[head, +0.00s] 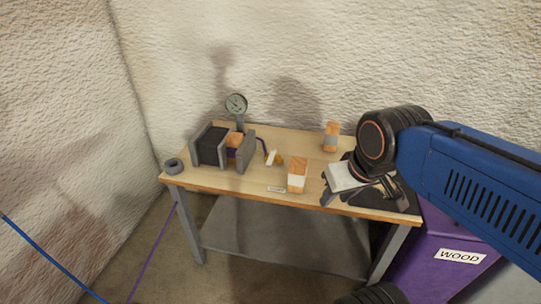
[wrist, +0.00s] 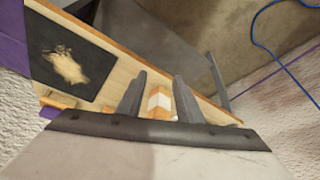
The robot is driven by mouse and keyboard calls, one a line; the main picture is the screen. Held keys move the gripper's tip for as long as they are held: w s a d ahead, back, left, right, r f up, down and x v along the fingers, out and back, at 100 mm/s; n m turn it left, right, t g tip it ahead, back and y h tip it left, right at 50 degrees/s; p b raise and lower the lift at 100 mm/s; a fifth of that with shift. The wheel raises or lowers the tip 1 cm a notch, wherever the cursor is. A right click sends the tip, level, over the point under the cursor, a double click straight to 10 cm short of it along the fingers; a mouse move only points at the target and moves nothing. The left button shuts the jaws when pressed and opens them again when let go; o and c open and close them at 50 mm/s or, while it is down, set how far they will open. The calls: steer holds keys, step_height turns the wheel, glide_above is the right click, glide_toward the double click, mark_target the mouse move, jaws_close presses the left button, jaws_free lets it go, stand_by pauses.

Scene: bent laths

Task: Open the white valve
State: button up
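I cannot make out the valve for sure in the wrist view.
Orange-and-white blocks stand on the bench, one in front (head: 297,176) and one behind (head: 331,136). A grey vise (head: 246,152), gauge (head: 236,104) and dark ring (head: 173,166) are left. A dark mat (wrist: 85,75) and purple WOOD bin (head: 432,235) are right.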

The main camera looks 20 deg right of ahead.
steer(key=w+a+r+m+g, duration=0.25)
steer(key=w+r, duration=0.55)
steer(key=w, duration=0.5)
step_height(320, 180, up, 3)
steer(key=m+g, duration=0.2)
steer(key=m, duration=0.1)
glide_above(270, 160)
step_height(270, 160, down, 18)
steer(key=shift+w+r, duration=0.1)
steer(key=shift+r, duration=0.15)
jaws_close()
